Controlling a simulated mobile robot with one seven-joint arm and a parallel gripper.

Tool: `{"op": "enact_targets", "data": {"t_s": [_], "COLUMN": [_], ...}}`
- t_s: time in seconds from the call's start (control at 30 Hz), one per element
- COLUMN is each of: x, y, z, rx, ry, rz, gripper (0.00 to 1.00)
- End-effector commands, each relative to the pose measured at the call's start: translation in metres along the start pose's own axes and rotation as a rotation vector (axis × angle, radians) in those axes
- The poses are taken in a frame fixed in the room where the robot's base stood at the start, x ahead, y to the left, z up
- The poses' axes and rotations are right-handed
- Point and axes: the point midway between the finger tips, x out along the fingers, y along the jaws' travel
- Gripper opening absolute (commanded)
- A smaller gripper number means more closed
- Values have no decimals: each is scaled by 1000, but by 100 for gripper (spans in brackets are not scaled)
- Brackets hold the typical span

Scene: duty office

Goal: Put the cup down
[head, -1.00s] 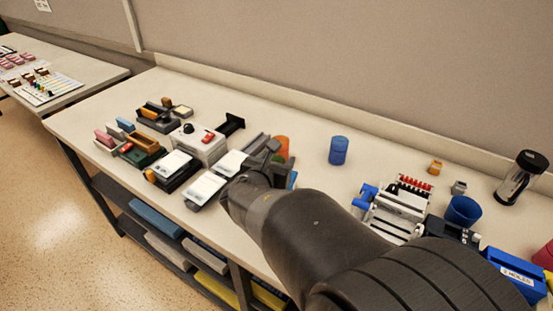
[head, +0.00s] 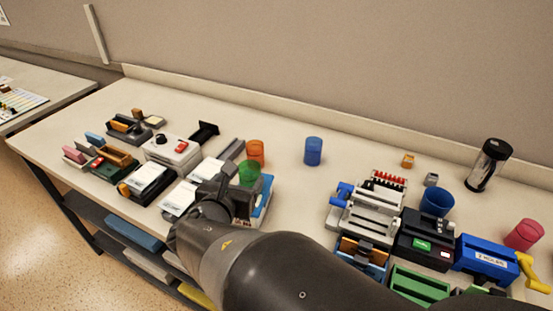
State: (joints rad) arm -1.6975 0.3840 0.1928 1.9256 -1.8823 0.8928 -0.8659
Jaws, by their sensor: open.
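A green cup (head: 250,172) stands on the worktop (head: 290,205), just beyond my gripper (head: 228,184). My gripper is open, and the arm hides part of the area around it. I cannot tell whether its fingers touch the green cup. An orange cup (head: 256,152) stands close behind the green one. A blue cup (head: 313,151) stands apart to the right, near the back. Another blue cup (head: 437,202) and a pink cup (head: 524,234) are farther right.
A white device with a red button (head: 172,152) and label-topped boxes (head: 150,180) crowd the left. A white-and-blue machine (head: 370,208), a blue box (head: 486,258) and a dark jar (head: 488,164) stand right. The worktop around the left blue cup is clear.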

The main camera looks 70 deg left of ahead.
Motion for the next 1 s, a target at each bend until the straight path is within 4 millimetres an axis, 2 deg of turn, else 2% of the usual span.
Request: {"op": "enact_targets", "data": {"t_s": [0.1,0.2,0.47,0.57,0.67,0.77,0.8,0.83,1.0], "x": [-16,-23,-26,-22,-13,-4,-3,-3,-26], "y": [0,0,0,-12,-54,-126,-161,-186,-322], "z": [0,0,0,4,15,30,36,39,47], "rx": [1,0,0,23,105,255,329,387,726], "ry": [1,0,1,4,16,32,36,38,23], "rz": [1,0,-1,-24,-104,-243,-309,-360,-635], "gripper": [73,73,73,73,73,73,73,73,73]}}
